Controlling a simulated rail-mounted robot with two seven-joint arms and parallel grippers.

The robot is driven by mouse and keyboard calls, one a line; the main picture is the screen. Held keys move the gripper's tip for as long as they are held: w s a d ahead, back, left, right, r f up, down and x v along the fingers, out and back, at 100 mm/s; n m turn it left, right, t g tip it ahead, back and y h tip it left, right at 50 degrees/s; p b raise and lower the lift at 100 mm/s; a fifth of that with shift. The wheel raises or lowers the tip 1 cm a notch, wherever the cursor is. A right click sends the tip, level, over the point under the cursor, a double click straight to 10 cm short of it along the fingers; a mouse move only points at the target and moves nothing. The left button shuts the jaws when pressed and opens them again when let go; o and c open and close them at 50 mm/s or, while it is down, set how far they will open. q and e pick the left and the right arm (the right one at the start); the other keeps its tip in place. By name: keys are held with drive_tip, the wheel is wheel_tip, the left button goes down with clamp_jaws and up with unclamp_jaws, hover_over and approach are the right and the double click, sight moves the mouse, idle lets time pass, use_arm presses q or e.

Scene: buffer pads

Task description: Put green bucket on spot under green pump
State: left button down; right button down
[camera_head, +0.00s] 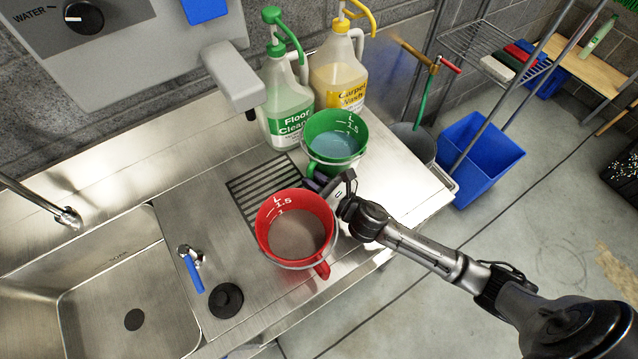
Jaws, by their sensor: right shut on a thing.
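The green bucket (350,125), with white volume marks and bluish liquid inside, is upright on the right part of the steel counter. It is just right of and in front of the Floor Cleaner bottle (280,105), which carries the green pump (284,30). My right gripper (325,184) is shut at the near side of the green bucket, apparently on its handle, which the fingers hide. Whether the bucket's base touches the counter is hidden. My left gripper is not in view.
A red bucket (267,226) with brownish contents stands by the drain grate (250,190), close to my right gripper. A yellow-pump Carpet Wash bottle (337,75) stands behind the green bucket. The sink (120,285) is left. A blue bin (485,150) is on the floor right.

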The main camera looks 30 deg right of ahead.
drive_tip(key=x, duration=0.3)
drive_tip(key=shift+w+r, duration=0.15)
drive_tip(key=shift+r, duration=0.05)
drive_tip(key=shift+w+a+f+b, duration=0.1)
drive_tip(key=shift+w+f+b, duration=0.1)
drive_tip(key=shift+b, duration=0.3)
drive_tip(key=shift+f, duration=0.1)
drive_tip(key=shift+s, duration=0.2)
drive_tip(key=shift+w, duration=0.1)
drive_tip(key=shift+f, duration=0.1)
